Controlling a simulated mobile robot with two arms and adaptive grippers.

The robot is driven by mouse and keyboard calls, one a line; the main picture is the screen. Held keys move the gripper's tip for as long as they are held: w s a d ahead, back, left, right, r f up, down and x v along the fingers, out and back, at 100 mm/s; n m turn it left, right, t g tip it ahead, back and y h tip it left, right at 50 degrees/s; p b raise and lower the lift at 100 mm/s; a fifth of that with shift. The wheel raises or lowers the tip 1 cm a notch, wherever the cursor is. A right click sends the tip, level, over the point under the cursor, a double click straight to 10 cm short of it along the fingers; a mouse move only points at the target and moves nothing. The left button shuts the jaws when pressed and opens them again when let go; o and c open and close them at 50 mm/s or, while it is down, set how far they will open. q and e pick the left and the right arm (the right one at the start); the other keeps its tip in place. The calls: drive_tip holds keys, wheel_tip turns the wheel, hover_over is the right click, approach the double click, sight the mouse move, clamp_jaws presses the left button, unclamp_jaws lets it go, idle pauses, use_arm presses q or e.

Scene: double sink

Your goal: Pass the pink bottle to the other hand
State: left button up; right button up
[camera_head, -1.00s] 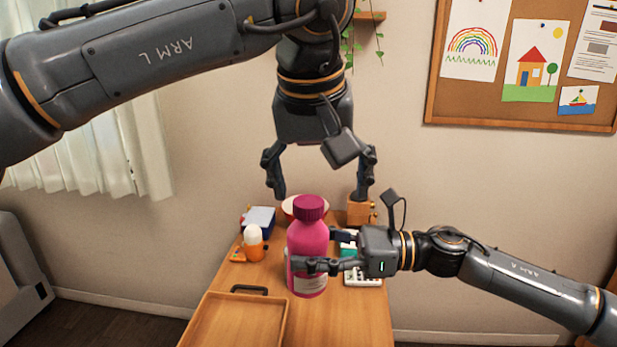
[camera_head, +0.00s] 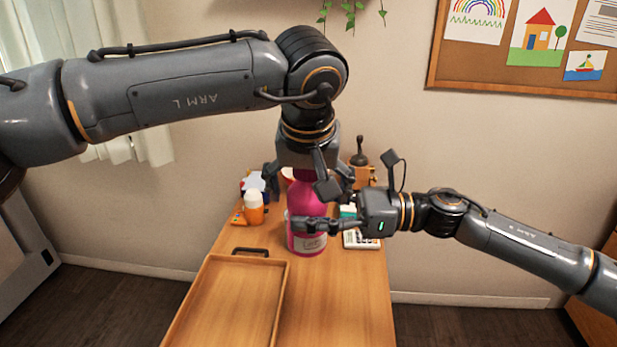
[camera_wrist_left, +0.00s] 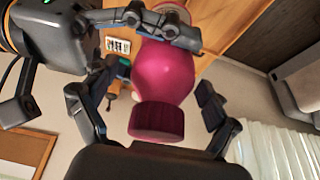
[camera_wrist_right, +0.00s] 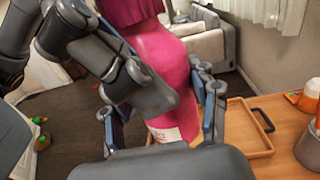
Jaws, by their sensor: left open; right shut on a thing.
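The pink bottle (camera_head: 308,197) is upright above the table in the head view. My right gripper (camera_head: 308,227) is shut around its lower body from the right; the right wrist view shows the bottle (camera_wrist_right: 165,75) between its fingers. My left gripper (camera_head: 308,180) points down over the bottle's top, open, with a finger on each side. In the left wrist view the dark pink cap (camera_wrist_left: 157,121) and shoulder sit between the spread left fingers (camera_wrist_left: 150,115), with gaps beside the cap. In the head view the cap is mostly hidden by my left wrist.
A wooden tray (camera_head: 275,310) with a dark handle lies at the front left of the table (camera_head: 345,305). An orange bottle with a white top (camera_head: 254,207) stands left of the pink bottle. A calculator (camera_head: 360,240) lies behind my right gripper. The table's front right is clear.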

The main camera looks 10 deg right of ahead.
use_arm(q)
drive_tip(key=shift+f, duration=0.15)
drive_tip(key=c, duration=1.2)
drive_tip(key=shift+c, duration=0.3)
use_arm(e)
drive_tip(key=o, duration=1.2)
drive_tip(key=shift+o, duration=0.2)
